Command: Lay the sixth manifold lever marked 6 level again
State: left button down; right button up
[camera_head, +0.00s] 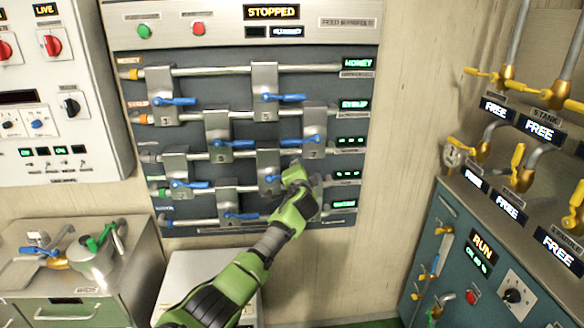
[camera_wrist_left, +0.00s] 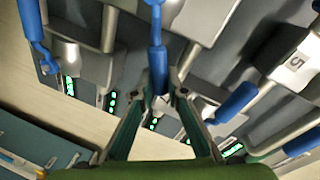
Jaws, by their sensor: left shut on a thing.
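The grey manifold panel (camera_head: 345,135) carries several steel plates with blue levers. My left gripper (camera_head: 296,178) is at its lower right, beside a plate in the middle-right column (camera_head: 267,160). That plate's blue lever (camera_head: 272,178) runs right into the gripper; its outer end is hidden. In the left wrist view, the gripper (camera_wrist_left: 162,82) is shut with a blue lever (camera_wrist_left: 156,35) between its fingers. I cannot read a 6 on this plate, nor judge the lever's exact tilt. A neighbouring plate marked 5 (camera_wrist_left: 294,62) shows its own blue lever (camera_wrist_left: 236,102), apart from the fingers.
Nearby are other blue levers, at the upper right plate (camera_head: 291,97) and lower plate (camera_head: 243,216). A teal cabinet (camera_head: 440,250) with yellow valves stands right; a white control box (camera_head: 75,130) hangs left. The wall between panel and cabinet is bare.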

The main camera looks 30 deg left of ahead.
pick_arm(q)
jog(key=shift+w+d+f+m+g+y+b, duration=0.1)
jog(key=shift+d+f+m+g+y+b, duration=0.2)
jog(key=shift+f+m, duration=0.45)
jog(key=shift+w+a+f+m+t+y+b, duration=0.1)
jog(key=shift+f+m+b, duration=0.35)
jog(key=shift+f+m, duration=0.25)
jog(key=shift+w+d+f+m+g+y+b, duration=0.1)
jog(key=shift+d+f+m+g+y+b, duration=0.2)
jog(key=shift+f+m, duration=0.45)
jog(key=shift+s+a+f, duration=0.1)
jog(key=c, duration=2)
grip_release()
jog(key=v, duration=1.2)
jog(key=shift+a, duration=0.1)
